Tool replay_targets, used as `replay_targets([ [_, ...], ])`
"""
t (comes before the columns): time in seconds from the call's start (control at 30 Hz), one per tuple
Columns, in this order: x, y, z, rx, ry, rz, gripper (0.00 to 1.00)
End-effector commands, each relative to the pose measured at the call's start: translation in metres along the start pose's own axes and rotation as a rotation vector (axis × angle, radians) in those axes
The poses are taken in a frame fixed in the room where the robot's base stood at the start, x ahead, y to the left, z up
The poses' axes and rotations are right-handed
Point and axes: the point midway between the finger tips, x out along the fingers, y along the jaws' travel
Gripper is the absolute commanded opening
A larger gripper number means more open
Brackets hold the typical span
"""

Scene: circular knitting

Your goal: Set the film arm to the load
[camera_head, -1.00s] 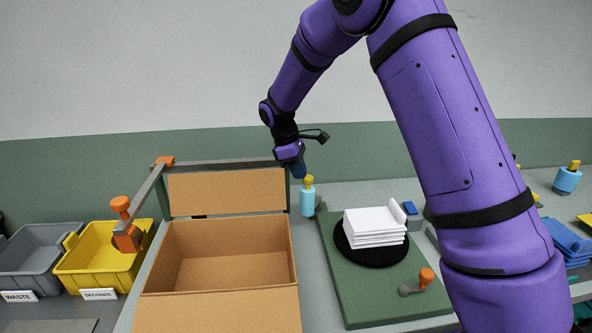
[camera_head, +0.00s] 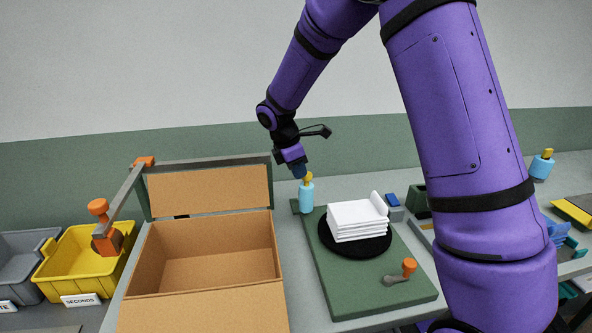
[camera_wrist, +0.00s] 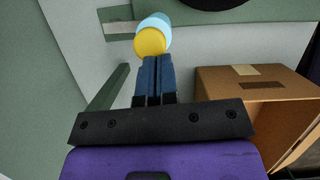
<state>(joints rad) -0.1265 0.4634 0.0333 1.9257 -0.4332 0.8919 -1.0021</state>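The film arm appears to be the part carrying the light-blue roll (camera_head: 306,198) with a yellow knob (camera_head: 308,178); its link is mostly hidden. The roll stands upright by the back left of a green board (camera_head: 345,290). The load, a stack of white folded cloth (camera_head: 357,222), sits on a black round plate (camera_head: 330,245), right of the roll and apart from it. My gripper (camera_head: 300,173) points down beside the knob's left side. In the wrist view, its blue fingers (camera_wrist: 158,60) are together, with the yellow knob (camera_wrist: 150,42) just past the tips; contact is unclear.
An open cardboard box (camera_head: 215,250) stands left of the board, with a grey bar frame (camera_head: 215,163) above it. A lever with an orange knob (camera_head: 409,266) is at the board's front right.

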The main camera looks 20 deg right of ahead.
Motion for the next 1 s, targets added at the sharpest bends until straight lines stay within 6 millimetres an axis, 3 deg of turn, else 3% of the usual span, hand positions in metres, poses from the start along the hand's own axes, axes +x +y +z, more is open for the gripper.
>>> replay_targets([
  [0.53,-0.006,0.0,0.0,0.001,0.001,0.001,0.0],
  [1.0,-0.085,0.0,0.0,0.001,0.002,0.002,0.0],
])
